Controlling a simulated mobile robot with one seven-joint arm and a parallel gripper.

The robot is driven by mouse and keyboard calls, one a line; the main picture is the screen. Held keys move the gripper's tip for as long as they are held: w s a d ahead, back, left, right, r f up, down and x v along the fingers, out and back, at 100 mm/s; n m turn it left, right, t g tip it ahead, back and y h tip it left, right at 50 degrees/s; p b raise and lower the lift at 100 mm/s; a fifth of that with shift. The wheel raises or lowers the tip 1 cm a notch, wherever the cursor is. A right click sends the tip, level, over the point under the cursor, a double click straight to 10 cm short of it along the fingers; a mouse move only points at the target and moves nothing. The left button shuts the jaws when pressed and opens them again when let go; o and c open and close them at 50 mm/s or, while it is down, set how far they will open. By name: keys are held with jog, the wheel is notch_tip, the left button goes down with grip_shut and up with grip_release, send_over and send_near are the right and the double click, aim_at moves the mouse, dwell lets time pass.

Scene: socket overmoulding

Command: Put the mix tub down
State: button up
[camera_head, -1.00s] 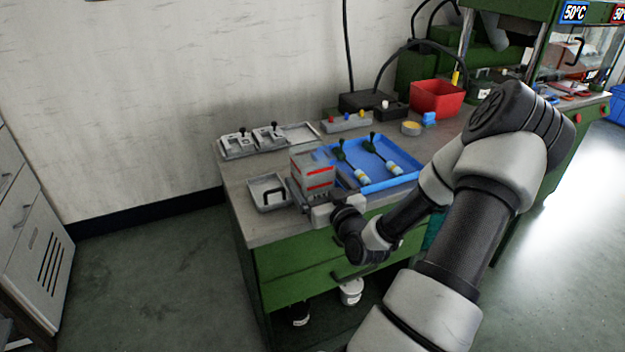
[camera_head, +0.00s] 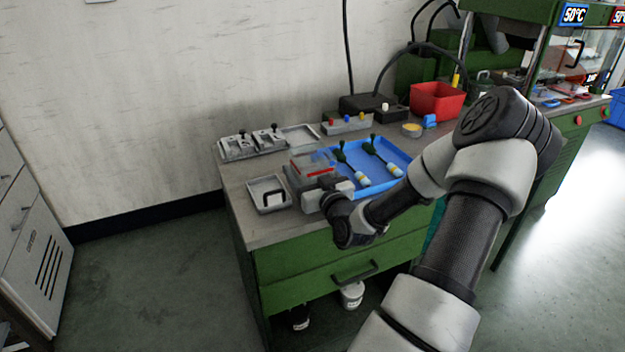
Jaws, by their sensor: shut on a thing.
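The mix tub (camera_head: 314,160) is a clear, boxy tub with a red line on its side. It stands upright over the front left part of the bench, just left of the blue tray. My gripper (camera_head: 312,180) is at its near side and shut on it. The fingertips are small and partly hidden by the wrist and the tub. I cannot tell whether the tub's base touches the surface below.
A grey tray with a black handle (camera_head: 256,191) lies close on the left. The blue tray (camera_head: 398,184) holds two green-and-white pieces on the right. Grey moulds (camera_head: 238,149) stand behind. A red bin (camera_head: 436,100) is farther back.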

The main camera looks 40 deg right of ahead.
notch_tip(320, 180, up, 10)
jog(key=p, duration=0.3)
jog(key=w+a+n+y, duration=0.1)
jog(key=w+a+y, duration=0.15)
jog(key=a, duration=1.35)
jog(key=w+a+n+y, duration=0.2)
jog(key=w+a, duration=0.2)
jog(key=a, duration=1.2)
notch_tip(320, 180, up, 24)
jog(key=f+p, duration=0.1)
jog(key=p, duration=2.2)
jog(key=s+f, duration=0.7)
jog(key=f, duration=0.5)
jog(key=shift+f+t, duration=0.3)
jog(key=shift+f, duration=0.1)
jog(key=shift+a, duration=0.1)
jog(key=shift+w, duration=0.1)
